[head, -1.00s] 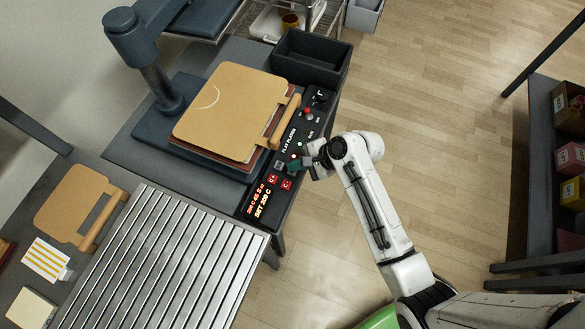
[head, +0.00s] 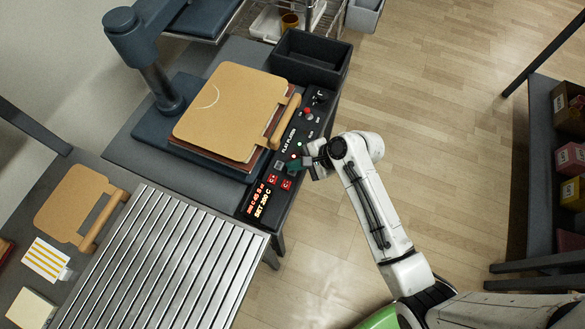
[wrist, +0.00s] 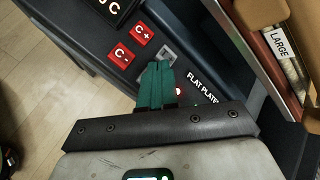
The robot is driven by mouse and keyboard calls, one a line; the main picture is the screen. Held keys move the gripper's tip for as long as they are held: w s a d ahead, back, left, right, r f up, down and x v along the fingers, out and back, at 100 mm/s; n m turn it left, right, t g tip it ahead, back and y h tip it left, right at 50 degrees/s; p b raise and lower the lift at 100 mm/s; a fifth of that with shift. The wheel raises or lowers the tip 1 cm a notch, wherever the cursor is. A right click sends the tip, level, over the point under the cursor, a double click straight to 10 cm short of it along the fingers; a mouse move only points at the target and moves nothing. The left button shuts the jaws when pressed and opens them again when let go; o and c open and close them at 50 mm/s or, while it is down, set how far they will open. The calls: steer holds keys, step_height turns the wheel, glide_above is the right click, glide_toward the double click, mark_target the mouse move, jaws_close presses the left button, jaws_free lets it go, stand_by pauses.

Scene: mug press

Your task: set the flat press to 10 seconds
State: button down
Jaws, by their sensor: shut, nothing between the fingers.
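The flat press has a tan platen cover (head: 228,108) and a black control panel (head: 318,122) along its right side, labelled FLAT PLATEN. The panel's display (head: 259,199) reads SET 200 C, with a smaller red line above that is hard to read. Red C+ (wrist: 142,33) and C- (wrist: 121,54) buttons sit beside the display. A grey button (wrist: 166,52) shows just past my fingertips. My gripper (head: 293,166) is shut and empty, its green fingers (wrist: 155,84) pointing at the panel by the grey buttons. The fingers hide part of the panel; I cannot tell whether they touch it.
A dark bin (head: 311,58) stands at the panel's far end. A slatted metal surface (head: 150,262) lies at the near left, with a tan handled board (head: 70,205) beside it. A shelf with boxes (head: 568,157) is at the right.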

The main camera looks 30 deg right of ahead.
steer(key=shift+f, duration=0.2)
steer(key=shift+f, duration=0.25)
steer(key=shift+f, duration=0.45)
stand_by(0.7)
steer(key=shift+r, duration=0.1)
steer(key=shift+r+p, duration=0.8)
steer(key=shift+p, duration=0.3)
step_height(320, 180, up, 5)
steer(key=p, duration=0.5)
steer(key=shift+p, duration=0.35)
